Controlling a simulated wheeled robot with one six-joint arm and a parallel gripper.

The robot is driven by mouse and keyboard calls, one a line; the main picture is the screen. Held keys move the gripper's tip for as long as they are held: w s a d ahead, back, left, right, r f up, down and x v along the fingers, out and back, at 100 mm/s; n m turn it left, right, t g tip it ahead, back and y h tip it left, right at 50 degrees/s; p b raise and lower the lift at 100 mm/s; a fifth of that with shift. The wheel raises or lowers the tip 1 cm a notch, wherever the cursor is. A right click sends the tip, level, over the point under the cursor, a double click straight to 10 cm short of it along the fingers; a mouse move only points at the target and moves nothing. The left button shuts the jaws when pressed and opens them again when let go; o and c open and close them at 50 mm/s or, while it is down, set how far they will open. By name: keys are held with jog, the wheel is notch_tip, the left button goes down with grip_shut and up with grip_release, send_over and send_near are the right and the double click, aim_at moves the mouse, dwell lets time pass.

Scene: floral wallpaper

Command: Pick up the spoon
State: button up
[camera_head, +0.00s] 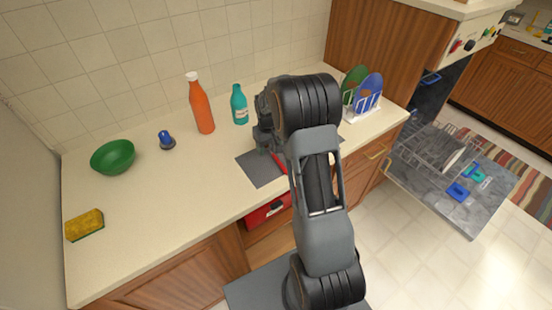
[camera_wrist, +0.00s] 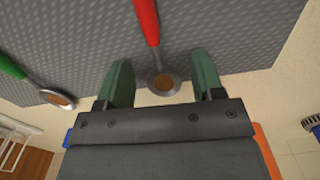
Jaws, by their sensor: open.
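A spoon with a red handle (camera_wrist: 148,22) and a round metal bowl (camera_wrist: 163,84) lies on the grey textured mat (camera_wrist: 230,30) in the wrist view. My gripper (camera_wrist: 162,62) is open, with one green finger on each side of the spoon's bowl end and a gap on both sides. I cannot tell its exact height above the mat. A second spoon-like utensil with a green handle (camera_wrist: 12,68) lies left of the gripper. In the head view my arm hides the gripper and most of the utensils; a bit of red (camera_head: 279,162) shows on the mat (camera_head: 258,170).
On the counter stand an orange bottle (camera_head: 201,106), a teal bottle (camera_head: 239,106), a green bowl (camera_head: 113,157), a blue-handled item (camera_head: 166,141) and a yellow sponge (camera_head: 85,225). A rack (camera_head: 362,108) with plates is at the right. The dishwasher door (camera_head: 460,190) hangs open.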

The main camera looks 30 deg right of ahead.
jog(key=shift+f, duration=0.15)
jog(key=c, duration=0.8)
jog(key=shift+c, duration=0.2)
